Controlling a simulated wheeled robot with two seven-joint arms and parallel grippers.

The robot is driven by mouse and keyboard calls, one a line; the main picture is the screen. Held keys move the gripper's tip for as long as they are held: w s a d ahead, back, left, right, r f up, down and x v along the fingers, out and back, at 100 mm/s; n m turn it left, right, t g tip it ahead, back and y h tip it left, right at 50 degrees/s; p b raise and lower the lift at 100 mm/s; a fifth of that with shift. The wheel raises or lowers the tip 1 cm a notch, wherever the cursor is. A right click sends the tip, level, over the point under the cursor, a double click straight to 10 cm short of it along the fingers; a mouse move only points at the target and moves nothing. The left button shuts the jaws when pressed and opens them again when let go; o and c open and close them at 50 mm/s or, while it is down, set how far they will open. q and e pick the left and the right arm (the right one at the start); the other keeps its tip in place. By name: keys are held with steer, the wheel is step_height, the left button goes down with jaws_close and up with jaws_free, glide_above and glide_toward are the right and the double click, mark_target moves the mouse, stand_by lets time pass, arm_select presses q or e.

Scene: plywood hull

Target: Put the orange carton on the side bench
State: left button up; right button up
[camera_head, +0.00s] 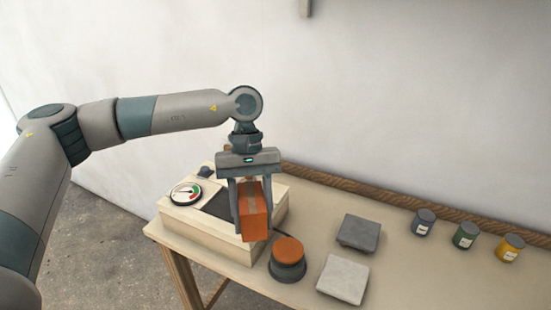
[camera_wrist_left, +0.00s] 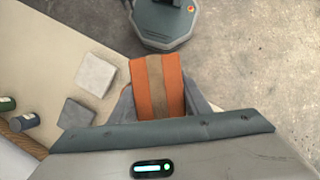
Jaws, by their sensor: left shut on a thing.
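The orange carton (camera_head: 254,212), with a tan stripe, hangs upright between the fingers of my left gripper (camera_head: 252,230). The gripper is shut on it and points down. In the left wrist view the carton (camera_wrist_left: 158,88) sits between the two grey fingers. In the head view it overlaps the front right part of a cream box with a dial (camera_head: 185,213); whether it touches that box I cannot tell. The pale bench (camera_head: 315,215) runs along the wall. My right gripper is not in view.
On the bench stand a round base with an orange top (camera_head: 288,253), a dark grey slab (camera_head: 358,233), a light grey slab (camera_head: 343,279), and blue (camera_head: 423,222), green (camera_head: 465,235) and yellow (camera_head: 510,248) tins. Bare bench lies between the slabs and tins.

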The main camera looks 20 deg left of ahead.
arm_select(q)
steer(key=s+a+f+m+y+b, duration=0.1)
steer(key=s+a+f+m, duration=0.1)
steer(key=s+f+m, duration=0.3)
step_height(320, 180, down, 4)
steer(key=shift+s+a+r+y, duration=0.25)
steer(key=shift+s+y, duration=0.15)
steer(key=shift+s, duration=0.75)
